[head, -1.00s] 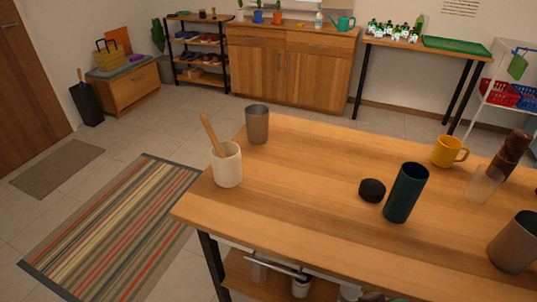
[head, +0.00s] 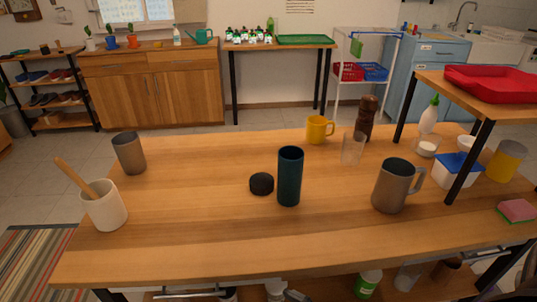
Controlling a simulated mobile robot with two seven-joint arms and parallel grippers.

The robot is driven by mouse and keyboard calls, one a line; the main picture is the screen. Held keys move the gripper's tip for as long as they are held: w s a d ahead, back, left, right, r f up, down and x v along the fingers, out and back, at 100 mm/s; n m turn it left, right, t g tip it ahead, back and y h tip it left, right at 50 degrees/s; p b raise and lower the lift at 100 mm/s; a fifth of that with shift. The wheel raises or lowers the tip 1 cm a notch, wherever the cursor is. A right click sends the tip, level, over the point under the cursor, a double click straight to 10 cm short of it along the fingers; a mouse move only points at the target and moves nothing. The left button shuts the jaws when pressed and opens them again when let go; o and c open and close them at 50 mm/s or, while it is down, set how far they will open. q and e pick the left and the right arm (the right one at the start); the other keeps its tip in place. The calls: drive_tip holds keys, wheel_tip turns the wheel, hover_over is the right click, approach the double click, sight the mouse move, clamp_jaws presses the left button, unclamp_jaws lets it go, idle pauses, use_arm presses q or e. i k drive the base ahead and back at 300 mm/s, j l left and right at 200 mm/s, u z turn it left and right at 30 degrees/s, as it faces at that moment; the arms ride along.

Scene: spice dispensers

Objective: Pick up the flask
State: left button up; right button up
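The flask appears to be the tall dark teal cylinder (head: 290,178), standing upright and open-topped near the middle of the wooden table (head: 200,215). A short black round lid (head: 261,184) lies on the table just left of it, a small gap apart. Neither of my grippers shows in the head view.
A grey cup (head: 129,153) and a white crock (head: 104,208) with a wooden utensil stand at the left. Behind and right are a yellow mug (head: 319,129), a clear glass (head: 352,149), a brown mill (head: 365,119) and a grey mug (head: 393,186). A raised shelf (head: 462,86) holds a red tray (head: 490,84).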

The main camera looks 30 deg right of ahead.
sight(290, 178)
drive_tip(key=z, duration=1.1)
